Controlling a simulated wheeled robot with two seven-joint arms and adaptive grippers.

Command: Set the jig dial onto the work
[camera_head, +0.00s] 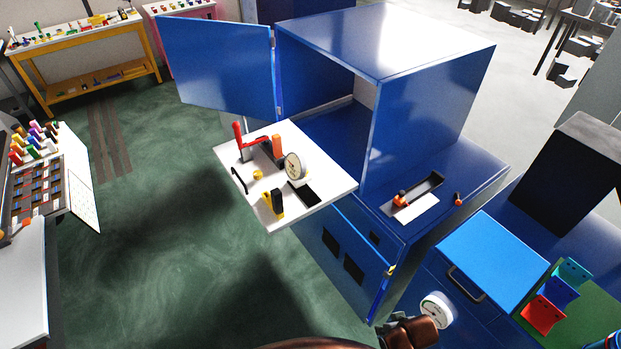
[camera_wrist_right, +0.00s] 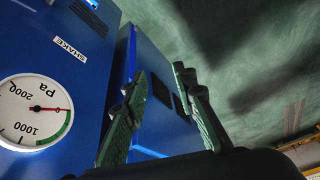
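In the head view, a white board (camera_head: 328,205) juts out from the front of the blue cabinet. On it stands a round pale dial (camera_head: 294,167) beside an orange upright. A small yellow piece (camera_head: 258,174) lies to the left of the dial and may be the work; it is too small to be sure. A red-handled clamp (camera_head: 238,137) stands at the board's back left. My right gripper (camera_wrist_right: 160,80) shows in the right wrist view with its green-padded fingers apart and nothing between them, away from the jig. My left gripper is not in view.
The blue cabinet's door (camera_head: 222,68) stands open. A pressure gauge (camera_head: 436,310) is on the blue front at lower right; it also shows in the right wrist view (camera_wrist_right: 35,110). Coloured bins (camera_head: 543,315) stand at right. Green floor (camera_head: 170,235) left of the board is clear.

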